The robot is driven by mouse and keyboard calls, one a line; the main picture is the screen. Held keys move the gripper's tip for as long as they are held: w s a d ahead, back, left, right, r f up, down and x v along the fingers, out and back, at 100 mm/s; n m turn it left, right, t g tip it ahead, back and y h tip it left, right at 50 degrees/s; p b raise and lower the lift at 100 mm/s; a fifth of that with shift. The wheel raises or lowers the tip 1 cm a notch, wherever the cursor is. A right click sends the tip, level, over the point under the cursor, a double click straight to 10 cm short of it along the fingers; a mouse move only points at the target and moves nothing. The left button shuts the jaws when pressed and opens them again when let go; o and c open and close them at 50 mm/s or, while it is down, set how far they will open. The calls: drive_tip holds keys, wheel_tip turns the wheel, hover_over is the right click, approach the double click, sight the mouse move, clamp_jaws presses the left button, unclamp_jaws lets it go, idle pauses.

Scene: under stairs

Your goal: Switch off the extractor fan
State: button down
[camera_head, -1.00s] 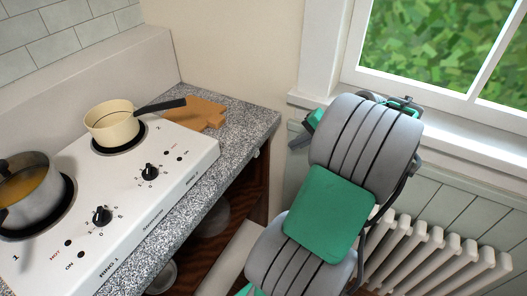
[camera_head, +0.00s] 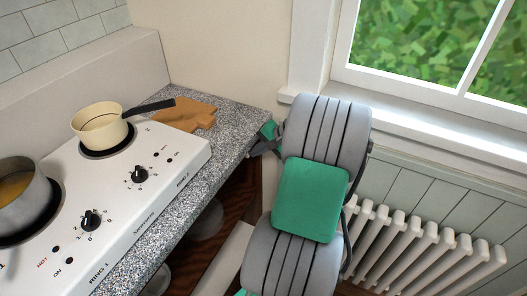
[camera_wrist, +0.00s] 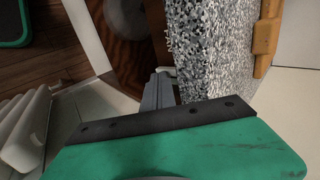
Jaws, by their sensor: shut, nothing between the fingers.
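My gripper (camera_head: 257,149) is shut and empty, at the right end of the granite counter in the head view. In the wrist view its grey fingers (camera_wrist: 159,92) point at the counter's edge, and a small pale piece (camera_wrist: 167,71) shows right at their tips. I cannot tell whether they touch it or whether it is a switch. No extractor fan can be made out in either view. My arm and gripper hide part of the area beyond the counter's end.
The granite counter (camera_head: 232,127) carries a white hob (camera_head: 155,205), a cream pan (camera_head: 101,130), a steel pot (camera_head: 22,207) and a wooden board (camera_head: 184,115). A white radiator (camera_head: 425,250) stands under the window (camera_head: 440,60). Dark wooden shelving (camera_head: 225,225) is open below the counter.

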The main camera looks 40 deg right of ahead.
drive_tip(key=shift+w+a+r+t+y+p, duration=0.1)
drive_tip(key=shift+w+r+t+y+p, duration=0.1)
drive_tip(key=shift+r+t+p, duration=0.2)
drive_tip(key=shift+w+r+t+y+p, duration=0.15)
drive_tip(key=shift+r+t+p, duration=0.15)
drive_tip(key=shift+r+p, duration=0.2)
idle(0.3)
drive_tip(key=s+f+p+v, duration=0.1)
drive_tip(key=p+v, duration=0.1)
drive_tip(key=v, duration=1.1)
